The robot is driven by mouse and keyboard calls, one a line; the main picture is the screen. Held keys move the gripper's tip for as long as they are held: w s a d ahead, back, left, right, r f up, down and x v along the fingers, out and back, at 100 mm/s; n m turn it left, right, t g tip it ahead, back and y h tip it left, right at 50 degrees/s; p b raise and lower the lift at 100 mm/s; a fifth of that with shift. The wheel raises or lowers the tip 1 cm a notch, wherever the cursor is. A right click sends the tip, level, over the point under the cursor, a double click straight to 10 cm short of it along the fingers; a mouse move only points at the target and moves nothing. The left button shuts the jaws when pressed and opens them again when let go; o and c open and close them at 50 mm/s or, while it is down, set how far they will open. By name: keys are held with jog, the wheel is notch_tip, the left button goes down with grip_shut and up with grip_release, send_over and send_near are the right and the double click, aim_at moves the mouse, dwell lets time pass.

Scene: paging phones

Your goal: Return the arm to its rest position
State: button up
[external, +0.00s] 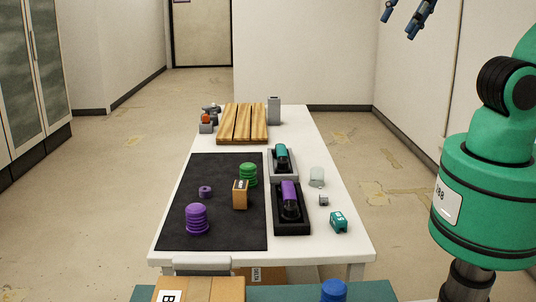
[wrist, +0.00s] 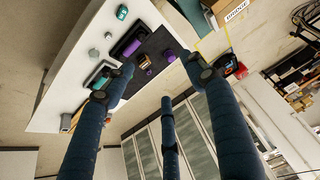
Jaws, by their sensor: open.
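My gripper (external: 408,14) is at the top right of the external view, cut off by the upper edge. It is high above the table and to its right. In the wrist view its dark blue fingers (wrist: 160,80) are spread wide, with nothing between them. My green arm fills the right side of the external view. A teal phone (external: 282,156) lies in a grey cradle (external: 292,174). A purple phone (external: 290,196) lies in a black cradle (external: 292,229). Both phones also show small in the wrist view. My gripper touches none of these things.
The white table (external: 345,240) holds a black mat (external: 225,230) with purple and green ribbed objects and a small brown box (external: 240,195). A teal box (external: 339,222) lies near the right edge. A wooden slatted board (external: 243,124) is at the back. Cardboard boxes stand in front.

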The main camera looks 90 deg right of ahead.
dwell(0.4)
notch_tip(320, 180, down, 7)
jog(key=b, duration=0.7)
